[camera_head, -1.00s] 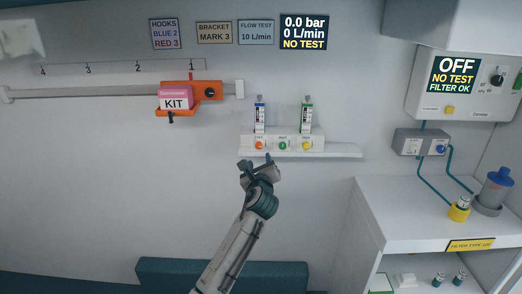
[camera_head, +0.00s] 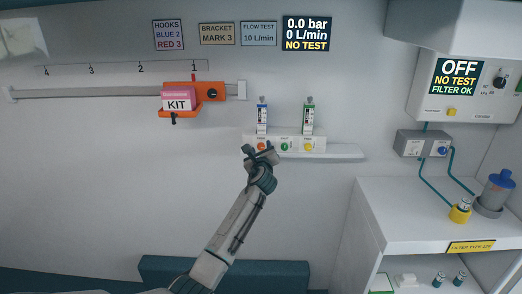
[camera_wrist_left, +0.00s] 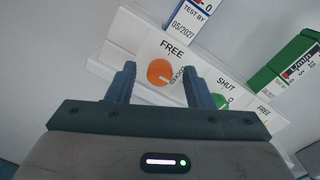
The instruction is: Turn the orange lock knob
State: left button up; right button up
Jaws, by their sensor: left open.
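The orange lock knob (camera_head: 261,146) is the left one of three round knobs on a white wall panel (camera_head: 318,147). In the left wrist view the orange knob (camera_wrist_left: 160,72) lies between the fingers, below the word FREE; its small side lettering is hard to read. My left gripper (camera_head: 258,152) is in front of the panel at this knob. In the left wrist view its two dark fingers (camera_wrist_left: 160,82) are apart, one on each side of the knob. Contact cannot be told. My right gripper is out of view.
A green knob (camera_head: 284,146) marked SHUT and a yellow knob (camera_head: 308,147) sit to the right. Blue (camera_head: 262,118) and green (camera_head: 308,118) flow meters stand above. An orange bracket with a KIT box (camera_head: 176,103) hangs on the rail at left. A white cabinet (camera_head: 400,205) stands at right.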

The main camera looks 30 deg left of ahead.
pick_arm(q)
jog(key=c, duration=1)
